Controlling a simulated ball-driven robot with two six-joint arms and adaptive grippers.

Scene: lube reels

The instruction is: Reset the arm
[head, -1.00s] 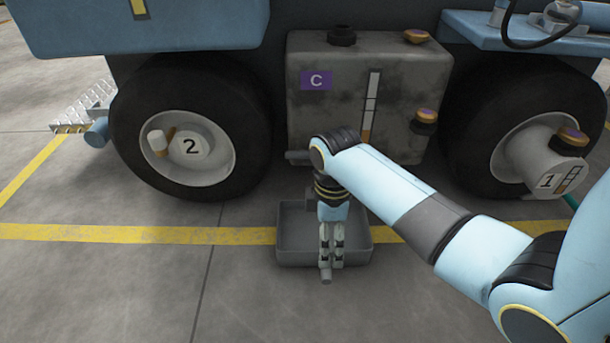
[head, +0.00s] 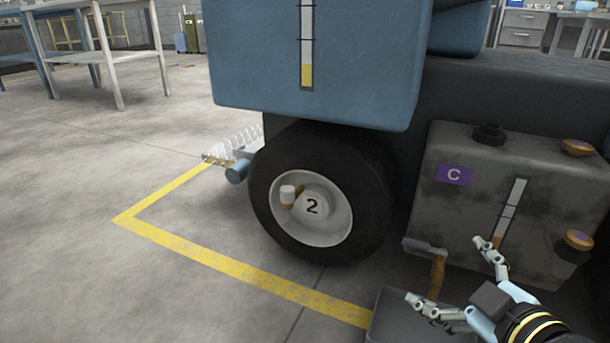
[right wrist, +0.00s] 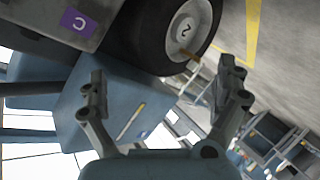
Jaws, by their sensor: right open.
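My right gripper (head: 444,268) is open and empty at the lower right of the head view, its fingers spread in front of the grey tank (head: 470,225) marked C. It looks apart from the tank. In the right wrist view the open fingers (right wrist: 163,78) have nothing between them. The tray is cut off by the frame's bottom edge. My left gripper is in no view.
The wheel marked 2 (head: 312,206) and a blue box with a level gauge (head: 307,45) stand left of the tank. Orange-and-purple caps (head: 577,147) sit on the tank. The floor at left, with a yellow line (head: 250,287), is clear. A metal table (head: 115,50) stands far left.

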